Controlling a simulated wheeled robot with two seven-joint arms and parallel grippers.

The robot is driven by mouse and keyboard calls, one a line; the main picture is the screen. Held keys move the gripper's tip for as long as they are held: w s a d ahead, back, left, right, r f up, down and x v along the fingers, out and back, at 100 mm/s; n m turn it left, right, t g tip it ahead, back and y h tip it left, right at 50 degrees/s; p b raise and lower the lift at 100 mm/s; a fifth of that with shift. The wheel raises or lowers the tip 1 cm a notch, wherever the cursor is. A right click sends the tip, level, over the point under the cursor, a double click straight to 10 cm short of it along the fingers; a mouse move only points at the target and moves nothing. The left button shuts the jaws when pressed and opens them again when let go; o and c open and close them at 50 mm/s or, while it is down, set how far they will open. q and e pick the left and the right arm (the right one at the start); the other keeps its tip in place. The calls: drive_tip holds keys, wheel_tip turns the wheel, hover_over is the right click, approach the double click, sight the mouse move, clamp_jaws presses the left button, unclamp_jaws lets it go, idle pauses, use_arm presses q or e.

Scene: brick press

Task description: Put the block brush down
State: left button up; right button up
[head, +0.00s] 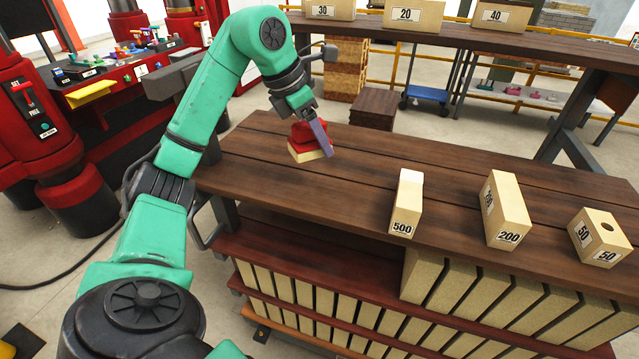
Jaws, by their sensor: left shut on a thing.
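The block brush (308,136) has a red body and a pale cream lower part. It is at the left end of the brown wooden bench (340,185), at or just above the top; I cannot tell whether it touches the wood. My left gripper (316,128) comes down from above and is shut on the brush. A purple-grey finger shows in front of the red body, and the other finger is hidden. My right gripper is not in view.
Cream blocks marked 500 (405,205), 200 (506,210) and 50 (600,238) stand on the bench to the right. A raised shelf (440,33) with numbered blocks runs behind. The bench between the brush and the 500 block is clear. A red machine (50,140) stands left.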

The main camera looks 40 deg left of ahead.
use_arm(q)
hover_over(328, 184)
drive_tip(key=s, duration=0.2)
drive_tip(key=f, duration=0.3)
drive_tip(key=a+f, duration=0.1)
drive_tip(key=shift+w+f, duration=0.2)
drive_tip(key=shift+f, duration=0.2)
drive_tip(key=shift+s+x, duration=0.25)
drive_tip(key=shift+x, duration=1)
drive_tip(key=f, duration=0.2)
drive_tip(key=shift+s+f, duration=0.25)
drive_tip(key=shift+a+f, duration=0.1)
drive_tip(key=shift+a, duration=0.05)
drive_tip(key=shift+w+f, duration=0.1)
drive_tip(key=shift+f, duration=0.1)
drive_tip(key=o, duration=1.4)
drive_tip(key=shift+r, duration=0.1)
drive_tip(key=shift+o, duration=0.2)
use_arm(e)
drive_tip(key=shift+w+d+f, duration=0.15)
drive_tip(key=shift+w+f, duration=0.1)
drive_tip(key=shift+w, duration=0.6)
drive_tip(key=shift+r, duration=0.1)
